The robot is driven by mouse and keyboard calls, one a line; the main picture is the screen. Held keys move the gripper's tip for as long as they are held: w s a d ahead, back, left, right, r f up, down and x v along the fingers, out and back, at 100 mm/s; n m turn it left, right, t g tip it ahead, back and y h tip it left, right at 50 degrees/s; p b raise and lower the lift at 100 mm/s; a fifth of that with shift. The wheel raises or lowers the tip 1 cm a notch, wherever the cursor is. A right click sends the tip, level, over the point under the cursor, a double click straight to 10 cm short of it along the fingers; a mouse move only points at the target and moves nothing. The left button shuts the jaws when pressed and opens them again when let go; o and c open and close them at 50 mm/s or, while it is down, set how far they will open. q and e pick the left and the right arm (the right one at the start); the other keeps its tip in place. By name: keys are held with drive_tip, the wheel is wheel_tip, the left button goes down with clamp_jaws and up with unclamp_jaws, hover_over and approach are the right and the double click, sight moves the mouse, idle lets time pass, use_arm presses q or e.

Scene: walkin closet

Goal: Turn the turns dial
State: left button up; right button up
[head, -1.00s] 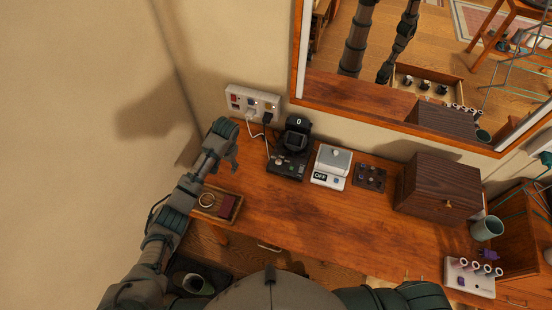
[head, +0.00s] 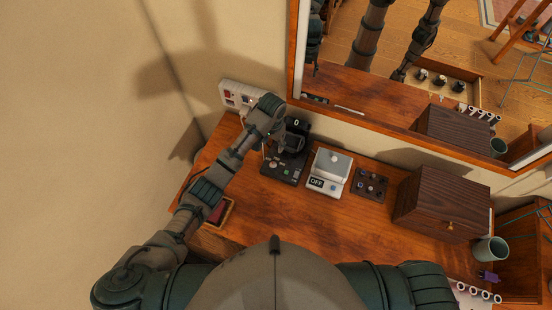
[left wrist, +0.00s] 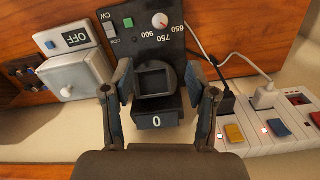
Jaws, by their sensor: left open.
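A black device (head: 277,175) stands on the wooden counter against the wall. It also shows in the left wrist view (left wrist: 125,18). A display (left wrist: 157,121) reads 0. My left gripper (left wrist: 158,80) is open and empty over the device. Its fingers are on either side of the square holder (left wrist: 154,80), apart from the dial. Whether they touch the holder is unclear. My right gripper is not in view.
A silver box (head: 331,163) reading OFF and a dark knob panel (head: 370,184) stand right of the device. A wooden box (head: 440,204) and a mug (head: 490,249) are farther right. A power strip (left wrist: 275,130) with cables lies behind.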

sight(274, 164)
use_arm(q)
wheel_tip(274, 164, down, 15)
drive_tip(key=shift+s+d+f+b, duration=0.15)
drive_tip(key=shift+f+b, duration=0.05)
drive_tip(key=shift+b, duration=0.4)
drive_tip(key=shift+f, duration=0.35)
drive_tip(key=shift+a, duration=0.35)
drive_tip(key=c, duration=0.9)
clamp_jaws()
drive_tip(key=shift+d+r, duration=0.1)
drive_tip(key=shift+d, duration=0.05)
